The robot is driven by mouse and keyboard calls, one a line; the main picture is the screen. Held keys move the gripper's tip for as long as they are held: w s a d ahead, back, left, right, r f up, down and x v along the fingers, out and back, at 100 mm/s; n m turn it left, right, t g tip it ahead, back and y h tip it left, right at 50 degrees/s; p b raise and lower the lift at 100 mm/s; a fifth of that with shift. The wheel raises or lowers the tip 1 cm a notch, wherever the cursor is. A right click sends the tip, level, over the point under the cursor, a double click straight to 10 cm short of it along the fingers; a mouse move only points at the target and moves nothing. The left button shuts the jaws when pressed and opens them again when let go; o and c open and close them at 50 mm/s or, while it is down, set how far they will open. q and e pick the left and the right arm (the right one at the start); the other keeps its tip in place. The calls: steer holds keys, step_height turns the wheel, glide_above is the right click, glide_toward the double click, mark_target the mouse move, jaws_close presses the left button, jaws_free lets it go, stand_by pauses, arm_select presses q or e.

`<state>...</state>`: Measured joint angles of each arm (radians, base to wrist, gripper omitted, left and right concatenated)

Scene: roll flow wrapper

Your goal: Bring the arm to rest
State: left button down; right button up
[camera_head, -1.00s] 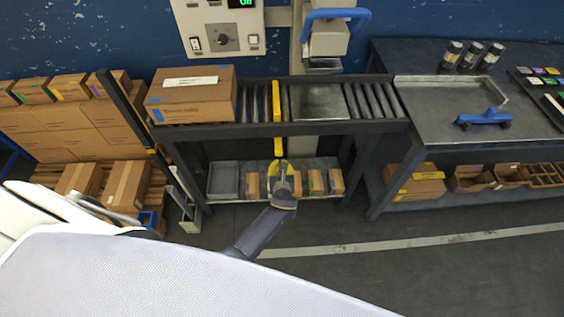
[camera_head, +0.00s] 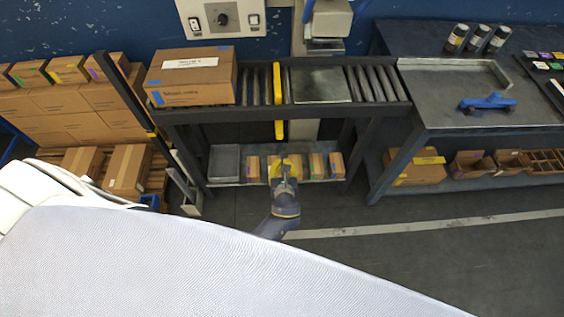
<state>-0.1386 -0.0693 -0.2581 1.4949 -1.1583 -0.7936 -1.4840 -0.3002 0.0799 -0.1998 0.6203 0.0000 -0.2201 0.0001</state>
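My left gripper (camera_head: 286,172) shows in the head view at the end of a dark wrist, in front of the lower shelf of the roller stand. A yellow patch shows at its tips, and I cannot tell whether it is part of the gripper or something behind it. The fingers are too small and overlapped to tell open from shut. The white surface across the lower left is most likely my own arm, close to the camera. My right gripper is not in view.
A roller conveyor (camera_head: 366,84) carries a large carton (camera_head: 191,90). Small cartons (camera_head: 335,165) and a grey tray (camera_head: 224,162) sit on its lower shelf. A workbench (camera_head: 440,115) with a blue tool (camera_head: 487,102) stands right. Stacked cartons (camera_head: 72,126) stand left. The floor at lower right is clear.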

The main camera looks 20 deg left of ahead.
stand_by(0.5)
arm_select(q)
steer(key=s+d+f+n+g+h, duration=0.25)
steer(key=s+f+n, duration=0.5)
steer(key=f, duration=0.45)
steer(key=s+d+f+n+g+h, duration=0.25)
steer(key=s+f+n, duration=0.55)
steer(key=f, duration=0.4)
steer(key=s+a+f+n+g, duration=0.2)
steer(key=s+a+f+n, duration=0.1)
steer(key=s, duration=0.8)
steer(key=s+a+f+n+g, duration=0.2)
steer(key=s+a+f+n, duration=0.2)
steer(key=s, duration=0.7)
steer(key=s+a+f+n+g, duration=0.2)
steer(key=s+a+f+n, duration=0.2)
steer(key=s+f, duration=0.3)
steer(key=s+n, duration=0.1)
steer(key=s, duration=0.2)
steer(key=shift+s+h, duration=0.3)
steer(key=shift+s, duration=0.1)
